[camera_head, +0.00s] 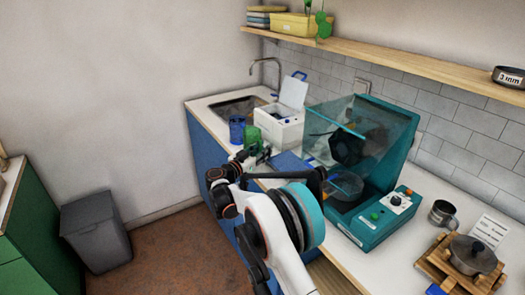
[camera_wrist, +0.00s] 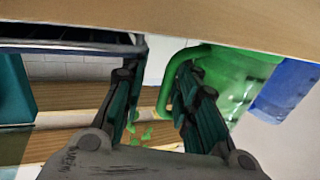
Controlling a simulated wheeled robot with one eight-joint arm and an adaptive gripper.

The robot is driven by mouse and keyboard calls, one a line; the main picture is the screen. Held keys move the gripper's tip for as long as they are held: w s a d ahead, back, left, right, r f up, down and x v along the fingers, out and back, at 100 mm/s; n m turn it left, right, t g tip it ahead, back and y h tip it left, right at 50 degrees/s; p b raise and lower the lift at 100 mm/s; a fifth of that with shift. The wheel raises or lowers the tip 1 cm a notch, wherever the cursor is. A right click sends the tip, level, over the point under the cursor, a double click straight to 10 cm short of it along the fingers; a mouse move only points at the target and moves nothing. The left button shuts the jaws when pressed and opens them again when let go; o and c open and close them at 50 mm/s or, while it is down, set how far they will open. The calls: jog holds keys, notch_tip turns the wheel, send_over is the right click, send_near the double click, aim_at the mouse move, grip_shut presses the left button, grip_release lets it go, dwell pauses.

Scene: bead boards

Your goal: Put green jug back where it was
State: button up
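The green jug (camera_head: 252,137) stands on the counter near the sink, beside the blue jug (camera_head: 237,129). My gripper (camera_head: 257,157) is at the near side of the green jug. In the wrist view the green jug (camera_wrist: 235,80) is at the upper right, and its handle reaches left behind the right finger. The blue jug (camera_wrist: 285,90) shows beyond it. My gripper (camera_wrist: 157,75) is open, its two fingers well apart, with part of the handle showing in the gap. I cannot tell whether the right finger touches the jug.
A white box (camera_head: 278,127) with a raised lid stands behind the green jug, and the sink (camera_head: 236,107) is at the back left. A blue flat board (camera_head: 287,165) lies to the right. A teal hooded machine (camera_head: 368,226) stands further right. A shelf (camera_head: 400,62) runs above.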

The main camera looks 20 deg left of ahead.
jog(key=shift+r, duration=0.1)
jog(key=shift+s+a+r, duration=0.1)
jog(key=shift+s, duration=0.05)
jog(key=p+v, duration=0.3)
jog(key=v, duration=0.8)
jog(key=shift+s, duration=0.3)
jog(key=shift+a, duration=0.1)
